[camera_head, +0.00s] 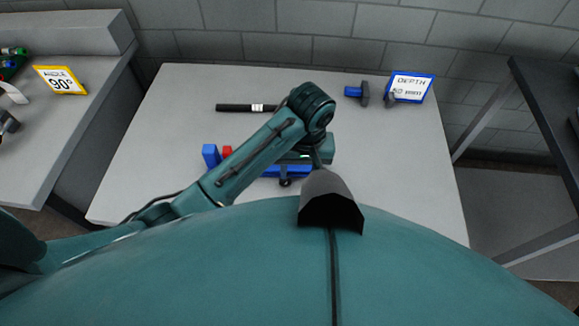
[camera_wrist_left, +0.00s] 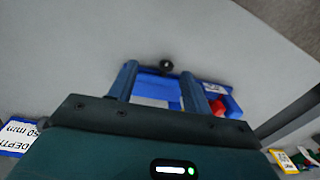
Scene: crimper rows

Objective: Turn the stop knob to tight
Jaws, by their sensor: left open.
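A blue tool with a red part (camera_head: 227,151) lies on the grey table (camera_head: 400,170), mostly hidden by my left arm in the head view. Its blue body (camera_wrist_left: 158,88) shows between and beyond my fingers in the left wrist view. A small round black knob (camera_head: 285,183) is at its near edge; it also shows in the left wrist view (camera_wrist_left: 166,65), just past the fingertips. I cannot read its setting. My left gripper (camera_wrist_left: 158,72) is open above the tool, and nothing shows gripped. In the head view its fingers are hidden. My right gripper is not in view.
A black bar with white bands (camera_head: 246,107) lies behind my left arm. A blue and grey part (camera_head: 358,93) and a blue-framed sign reading DEPTH 50 mm (camera_head: 409,88) are at the back right. A yellow-framed ANGLE 90° sign (camera_head: 61,80) stands on the left table. The table's right side is clear.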

